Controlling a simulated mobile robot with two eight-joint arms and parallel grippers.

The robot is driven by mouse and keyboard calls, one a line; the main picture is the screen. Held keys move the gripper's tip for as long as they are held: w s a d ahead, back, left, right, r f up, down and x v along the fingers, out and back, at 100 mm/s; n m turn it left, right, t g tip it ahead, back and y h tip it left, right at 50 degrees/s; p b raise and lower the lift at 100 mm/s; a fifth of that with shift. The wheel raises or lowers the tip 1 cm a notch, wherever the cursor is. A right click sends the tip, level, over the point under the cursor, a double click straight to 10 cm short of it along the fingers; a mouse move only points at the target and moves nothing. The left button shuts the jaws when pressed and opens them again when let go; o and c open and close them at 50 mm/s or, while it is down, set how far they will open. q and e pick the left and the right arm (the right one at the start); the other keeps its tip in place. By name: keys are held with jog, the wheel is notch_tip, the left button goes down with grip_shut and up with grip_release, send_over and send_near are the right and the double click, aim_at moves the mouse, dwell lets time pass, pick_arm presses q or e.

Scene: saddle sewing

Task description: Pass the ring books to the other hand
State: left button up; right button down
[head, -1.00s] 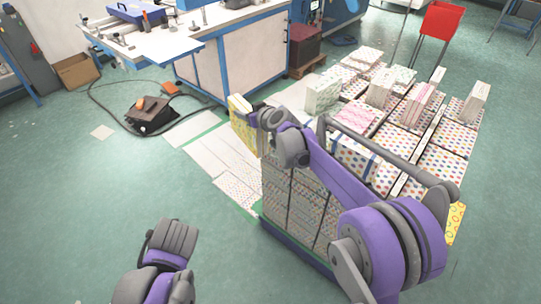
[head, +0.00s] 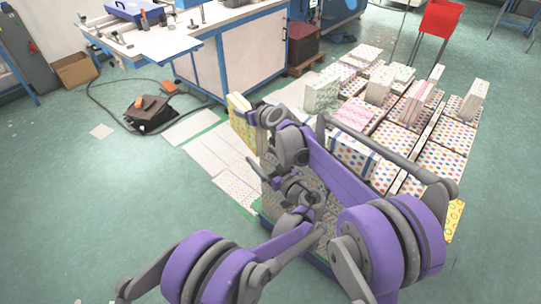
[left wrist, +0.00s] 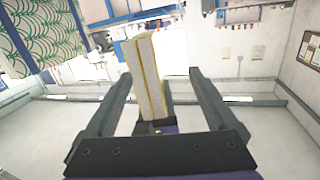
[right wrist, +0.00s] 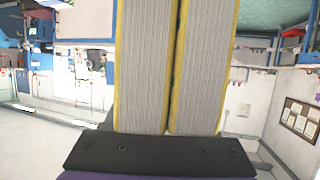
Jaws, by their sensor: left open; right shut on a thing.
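My right gripper (head: 262,114) is shut on the ring books (head: 239,122), a pair of thick white page blocks with yellow covers. In the right wrist view the two ring books (right wrist: 144,70) stand side by side and fill the middle, with the fingers hidden behind them. My left gripper (head: 272,172) is open and empty, below the right gripper in the head view. In the left wrist view the ring books (left wrist: 146,80) show between its open fingers, apart from them and tilted slightly.
Stacks of patterned books (head: 400,140) cover a low pallet on the right, partly hidden by my right arm. A white and blue workbench (head: 230,60) stands behind. A black device (head: 150,113) with cables lies on the floor.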

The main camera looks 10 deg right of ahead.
aim_at(251, 133)
pick_arm(q)
jog(key=shift+w+d+f+t, duration=0.1)
jog(key=shift+w+d+t, duration=0.1)
jog(key=shift+d, duration=0.3)
jog(key=shift+w+d+f+t, duration=0.1)
jog(key=shift+w+d+t, duration=0.1)
jog(key=shift+d, duration=0.25)
jog(key=shift+w+r, duration=0.1)
jog(key=shift+w, duration=0.1)
jog(key=x, duration=1.1)
jog(key=shift+w, duration=0.25)
jog(key=shift+d, duration=0.1)
grip_shut()
pick_arm(e)
jog(key=shift+a, duration=0.1)
jog(key=shift+c, duration=0.7)
grip_release()
